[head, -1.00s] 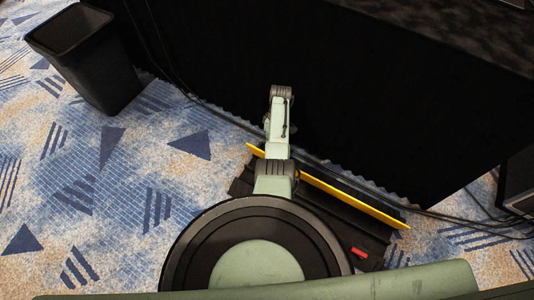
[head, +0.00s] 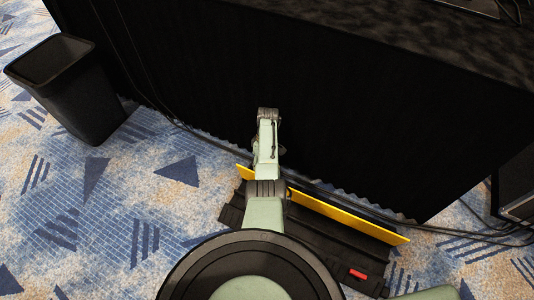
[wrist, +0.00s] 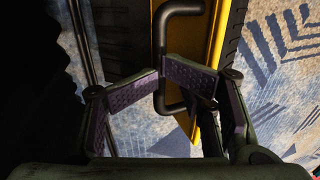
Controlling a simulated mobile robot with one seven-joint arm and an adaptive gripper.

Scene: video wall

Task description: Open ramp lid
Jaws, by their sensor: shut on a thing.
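The yellow ramp lid (head: 345,218) stands up on edge along the black cable ramp (head: 310,244), which lies on the carpet beside the black curtain. My arm crosses in front of part of the lid and hides my gripper in the head view. In the wrist view, a black handle (wrist: 159,40) sticks out from the yellow lid (wrist: 219,35). My gripper (wrist: 162,82) is shut on the lower part of this handle, with one textured pad on either side. The ramp's inside is mostly hidden.
A black bin (head: 70,88) stands on the carpet at the upper left. A black-draped table (head: 330,100) fills the space behind the ramp. Dark cables (head: 455,224) run along the floor to the right. The carpet on the left is open.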

